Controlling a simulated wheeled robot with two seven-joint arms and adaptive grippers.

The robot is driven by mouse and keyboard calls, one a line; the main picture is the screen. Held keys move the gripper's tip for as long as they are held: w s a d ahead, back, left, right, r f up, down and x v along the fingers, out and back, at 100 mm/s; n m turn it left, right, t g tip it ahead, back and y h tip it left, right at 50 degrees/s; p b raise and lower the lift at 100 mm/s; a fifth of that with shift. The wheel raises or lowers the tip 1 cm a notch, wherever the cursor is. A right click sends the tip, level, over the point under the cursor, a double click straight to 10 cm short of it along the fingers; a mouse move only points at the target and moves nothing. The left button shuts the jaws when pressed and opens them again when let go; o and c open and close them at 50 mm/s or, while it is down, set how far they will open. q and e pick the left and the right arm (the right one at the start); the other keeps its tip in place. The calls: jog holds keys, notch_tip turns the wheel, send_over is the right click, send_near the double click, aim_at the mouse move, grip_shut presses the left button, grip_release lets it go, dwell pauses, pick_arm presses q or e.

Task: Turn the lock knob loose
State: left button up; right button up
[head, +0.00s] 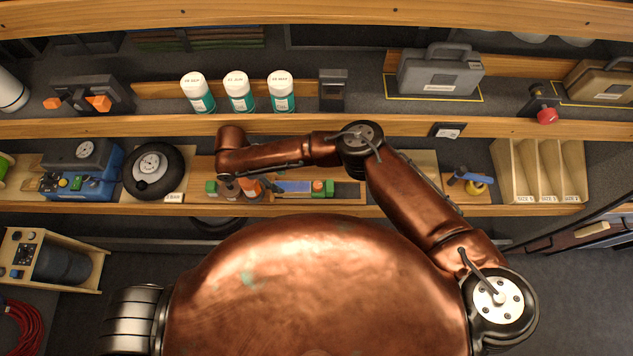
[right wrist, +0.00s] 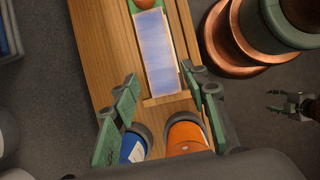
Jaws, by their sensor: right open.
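My right gripper (head: 241,189) is over the lower shelf. In the right wrist view its two green-grey fingers (right wrist: 165,85) stand wide apart, with nothing gripped. Near the finger bases in that view are an orange rounded part (right wrist: 187,135) and a blue-and-white one (right wrist: 133,147). A wooden tray (right wrist: 100,60) lies under the fingers, with a pale blue strip (right wrist: 156,55) along it. I cannot tell which part is the lock knob; a red knob (head: 547,117) on a dark bracket stands at the right. My left gripper (right wrist: 285,105) shows small at the right wrist view's edge, seemingly open.
White-and-teal jars (head: 239,92) and a grey case (head: 440,72) are on the upper shelf. Its wooden front edge (head: 100,128) runs close above my right forearm.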

aim_at(318, 185)
jog(key=d+p, duration=0.4)
jog(key=d, duration=0.8)
jog(key=shift+d+r, duration=0.1)
jog(key=shift+r, duration=0.05)
jog(key=shift+d+f, duration=0.15)
jog(key=shift+f, duration=0.55)
jog(key=shift+p+x, duration=0.3)
jog(key=shift+x, duration=0.55)
jog(key=shift+c, duration=0.2)
